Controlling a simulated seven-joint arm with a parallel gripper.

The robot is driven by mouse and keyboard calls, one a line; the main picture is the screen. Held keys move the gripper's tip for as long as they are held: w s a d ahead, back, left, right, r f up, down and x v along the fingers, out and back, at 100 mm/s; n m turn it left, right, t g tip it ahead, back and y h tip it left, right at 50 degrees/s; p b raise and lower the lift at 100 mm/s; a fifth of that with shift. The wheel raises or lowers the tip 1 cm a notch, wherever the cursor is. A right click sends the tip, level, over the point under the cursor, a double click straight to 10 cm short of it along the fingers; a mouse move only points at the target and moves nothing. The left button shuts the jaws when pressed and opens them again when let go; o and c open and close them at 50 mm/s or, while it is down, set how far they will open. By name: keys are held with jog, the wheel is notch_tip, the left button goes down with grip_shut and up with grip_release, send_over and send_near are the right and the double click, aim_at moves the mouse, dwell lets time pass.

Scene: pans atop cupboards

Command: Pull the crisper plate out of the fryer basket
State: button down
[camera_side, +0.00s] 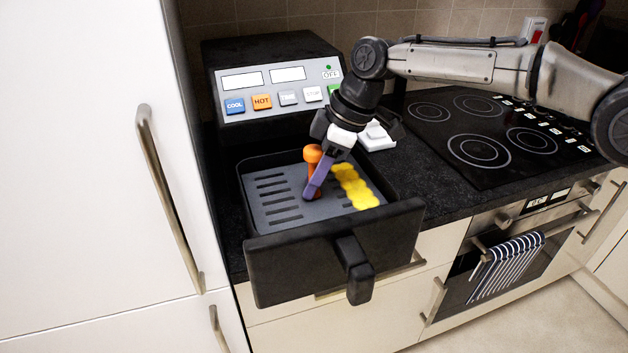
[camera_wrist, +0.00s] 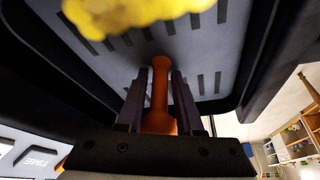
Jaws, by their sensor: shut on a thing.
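The fryer basket (camera_side: 300,262) is a black drawer pulled out of the fryer, with a black handle at its front. The grey slotted crisper plate (camera_side: 275,212) lies inside the basket, below the rim. It also shows in the wrist view (camera_wrist: 205,50). An orange knob-topped handle (camera_side: 313,153) stands up from the plate; it shows between the fingers in the wrist view (camera_wrist: 160,95). My gripper (camera_side: 314,183) points down into the basket, its purple fingers shut on the orange handle. In the wrist view my gripper (camera_wrist: 158,105) has one finger on each side of the handle.
Yellow wavy food (camera_side: 356,187) lies on the plate's right side. The fryer body (camera_side: 270,75) with its button panel stands behind. A white object (camera_side: 376,137) sits on the counter beside the basket. A black hob (camera_side: 490,135) is to the right; a tall white cupboard (camera_side: 80,150) is close on the left.

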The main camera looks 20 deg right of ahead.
aim_at(314, 148)
jog(key=shift+r, duration=2.8)
jog(key=shift+r, duration=0.2)
jog(key=shift+r, duration=1.35)
jog(key=shift+r, duration=0.1)
jog(key=shift+r, duration=1.45)
jog(key=shift+d, duration=0.1)
